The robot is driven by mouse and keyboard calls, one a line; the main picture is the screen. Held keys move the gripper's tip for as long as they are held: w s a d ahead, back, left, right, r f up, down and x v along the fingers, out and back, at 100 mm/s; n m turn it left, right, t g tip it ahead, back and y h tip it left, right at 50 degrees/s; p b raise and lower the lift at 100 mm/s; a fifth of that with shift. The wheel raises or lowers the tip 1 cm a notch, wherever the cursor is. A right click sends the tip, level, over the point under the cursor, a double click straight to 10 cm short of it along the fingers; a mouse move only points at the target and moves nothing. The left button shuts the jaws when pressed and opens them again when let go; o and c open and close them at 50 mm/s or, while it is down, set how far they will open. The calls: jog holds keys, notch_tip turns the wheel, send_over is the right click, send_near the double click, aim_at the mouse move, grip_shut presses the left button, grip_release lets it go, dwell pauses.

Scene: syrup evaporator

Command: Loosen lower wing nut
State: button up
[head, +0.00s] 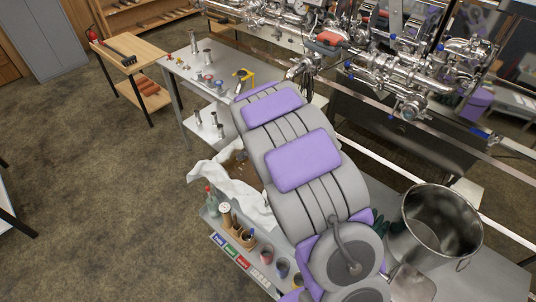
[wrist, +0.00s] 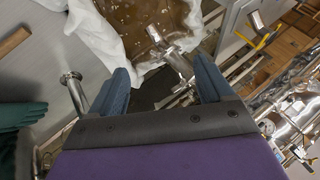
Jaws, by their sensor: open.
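My gripper (wrist: 163,76) is open in the wrist view, its two blue-grey fingers wide apart with nothing clamped between them. A shiny metal pipe fitting (wrist: 174,58) shows beyond and between the fingertips, apparently apart from them. I cannot clearly pick out the lower wing nut in either view. In the head view, steel sanitary piping (head: 395,75) with clamps and valves runs across the upper right. My grey and purple arm reaches up through the middle of that view, and it hides the gripper and whatever is in front of it.
A steel pot (head: 436,228) stands on the metal bench at right. A white cloth (head: 222,178) and a caddy of bottles (head: 232,222) lie left of my arm. A steel table (head: 188,75) with small fittings and a wooden table (head: 128,52) stand farther left. Open floor lies left.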

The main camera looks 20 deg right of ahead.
jog(key=s+a+r+n+g+y+b, duration=0.1)
jog(key=s+r+n, duration=0.1)
jog(key=s, duration=0.3)
jog(key=shift+s+a+r, duration=0.15)
jog(key=shift+s+r, duration=0.15)
jog(key=shift+s, duration=0.05)
jog(key=shift+c, duration=0.2)
